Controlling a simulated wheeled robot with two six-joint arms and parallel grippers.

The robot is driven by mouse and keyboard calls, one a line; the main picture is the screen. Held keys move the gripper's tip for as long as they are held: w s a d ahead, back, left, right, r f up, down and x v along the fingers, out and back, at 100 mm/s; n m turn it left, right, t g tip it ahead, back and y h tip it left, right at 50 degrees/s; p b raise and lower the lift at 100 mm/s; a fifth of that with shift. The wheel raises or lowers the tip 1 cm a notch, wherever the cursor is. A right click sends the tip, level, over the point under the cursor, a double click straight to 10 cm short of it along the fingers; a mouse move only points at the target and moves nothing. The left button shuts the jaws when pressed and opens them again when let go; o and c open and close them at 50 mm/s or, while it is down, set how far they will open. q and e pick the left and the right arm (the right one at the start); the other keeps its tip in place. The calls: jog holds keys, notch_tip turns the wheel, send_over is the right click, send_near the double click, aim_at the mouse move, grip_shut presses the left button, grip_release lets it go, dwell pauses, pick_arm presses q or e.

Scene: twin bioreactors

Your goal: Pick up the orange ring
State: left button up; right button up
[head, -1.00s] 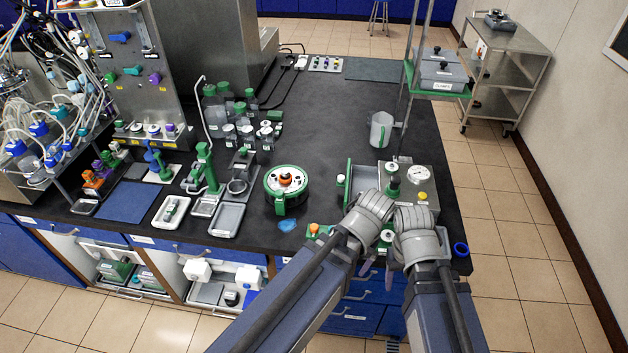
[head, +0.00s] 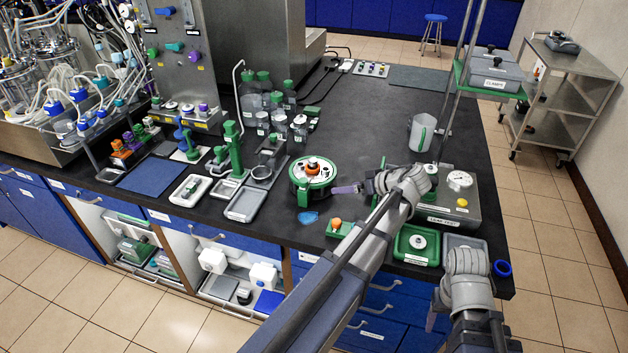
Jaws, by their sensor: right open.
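The orange ring (head: 313,168) sits on top of a round white-and-green device (head: 302,185), around its centre. My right gripper (head: 345,189) is open and points left at the device's right side. Its purple fingers look nearly edge-on, so the gap between them is hard to see. It is empty and a short way right of the ring, not touching it. My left gripper (head: 432,319) is mostly hidden behind an arm at the lower right; only a purple sliver shows.
A green block with an orange knob (head: 335,225) and a blue patch (head: 308,218) lie in front of the device. A grey tray (head: 243,216) is to its left. A panel with a gauge (head: 460,180) and a jug (head: 421,130) stand right.

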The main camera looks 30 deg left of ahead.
aim_at(316, 167)
pick_arm(q)
jog(key=w+a+n+y+b, duration=0.1)
jog(key=a, duration=0.1)
jog(key=w+a+n+y+b, duration=0.1)
jog(key=w+a, duration=0.1)
jog(key=a, duration=0.1)
jog(key=w+a+n+b, duration=0.1)
jog(key=a+n, duration=0.1)
jog(key=a, duration=0.1)
jog(key=shift+w+y, duration=0.25)
jog(key=shift+y, duration=0.15)
jog(key=shift+r+b+x, duration=0.2)
jog(key=shift+b+x, duration=0.15)
jog(key=shift+x, duration=1.15)
jog(key=shift+r+b+x, duration=0.2)
jog(key=shift+b+x, duration=0.15)
jog(key=shift+x, duration=1.15)
jog(key=shift+s+a, duration=0.15)
jog(key=shift+s, duration=0.05)
pick_arm(e)
notch_tip(316, 167, down, 6)
pick_arm(q)
jog(key=shift+c, duration=0.2)
jog(key=c, duration=1.4)
